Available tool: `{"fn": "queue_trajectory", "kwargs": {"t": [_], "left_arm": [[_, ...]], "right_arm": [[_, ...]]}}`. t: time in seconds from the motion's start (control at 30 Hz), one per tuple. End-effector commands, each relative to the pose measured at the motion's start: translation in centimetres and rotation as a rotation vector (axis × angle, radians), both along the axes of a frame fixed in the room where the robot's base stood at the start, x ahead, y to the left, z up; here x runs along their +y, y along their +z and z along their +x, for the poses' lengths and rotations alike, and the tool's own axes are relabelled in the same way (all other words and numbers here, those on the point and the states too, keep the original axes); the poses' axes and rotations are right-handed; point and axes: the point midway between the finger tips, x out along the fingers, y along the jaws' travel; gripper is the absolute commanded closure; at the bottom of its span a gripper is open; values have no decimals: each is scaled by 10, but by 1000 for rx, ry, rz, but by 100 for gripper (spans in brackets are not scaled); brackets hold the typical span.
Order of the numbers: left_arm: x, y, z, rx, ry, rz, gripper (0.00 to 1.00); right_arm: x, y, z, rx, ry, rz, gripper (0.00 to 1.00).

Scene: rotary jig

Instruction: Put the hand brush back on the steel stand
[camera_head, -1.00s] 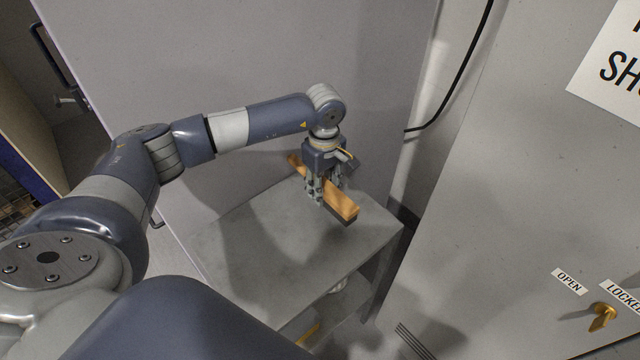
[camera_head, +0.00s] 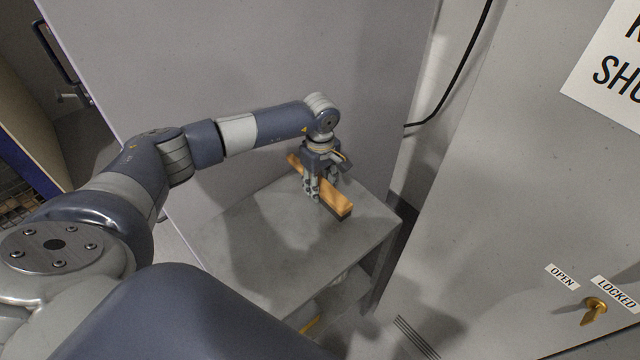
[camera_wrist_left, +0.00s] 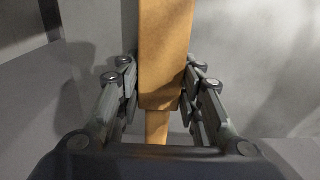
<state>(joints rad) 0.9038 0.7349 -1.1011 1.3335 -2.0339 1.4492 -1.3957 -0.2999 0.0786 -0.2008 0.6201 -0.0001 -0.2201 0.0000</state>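The hand brush (camera_head: 335,197) has an orange-tan wooden body and a dark underside. It lies level, slanting across the top of the grey steel stand (camera_head: 270,250). Its underside is at or just above the stand top; I cannot tell if it touches. My left gripper (camera_head: 322,192) points down over the brush, with its fingers on both sides of the body. In the left wrist view the brush (camera_wrist_left: 166,50) runs between the fingers, which look closed against its sides, and a narrower handle shows below. My right gripper is not in view.
A grey wall panel (camera_head: 250,60) stands behind the stand. A grey cabinet with a brass knob (camera_head: 594,311) is to the right, and a black cable (camera_head: 465,80) hangs between them. The stand top is clear in front of the brush.

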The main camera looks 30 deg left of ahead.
Motion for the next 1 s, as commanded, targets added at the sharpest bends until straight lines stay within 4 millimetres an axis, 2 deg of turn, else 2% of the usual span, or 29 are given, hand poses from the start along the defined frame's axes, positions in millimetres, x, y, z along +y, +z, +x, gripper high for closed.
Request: {"fn": "queue_trajectory", "kwargs": {"t": [0.03,0.07,0.37,0.53,1.0], "left_arm": [[0,1,0,0,0,0,52],[0,1,0,0,0,0,48],[0,1,0,0,0,0,48],[0,9,1,-2,0,0,48],[0,102,1,-4,0,0,48]], "right_arm": [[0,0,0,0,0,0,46],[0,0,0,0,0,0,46],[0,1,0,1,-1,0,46],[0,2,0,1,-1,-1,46],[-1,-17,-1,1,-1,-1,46]]}}
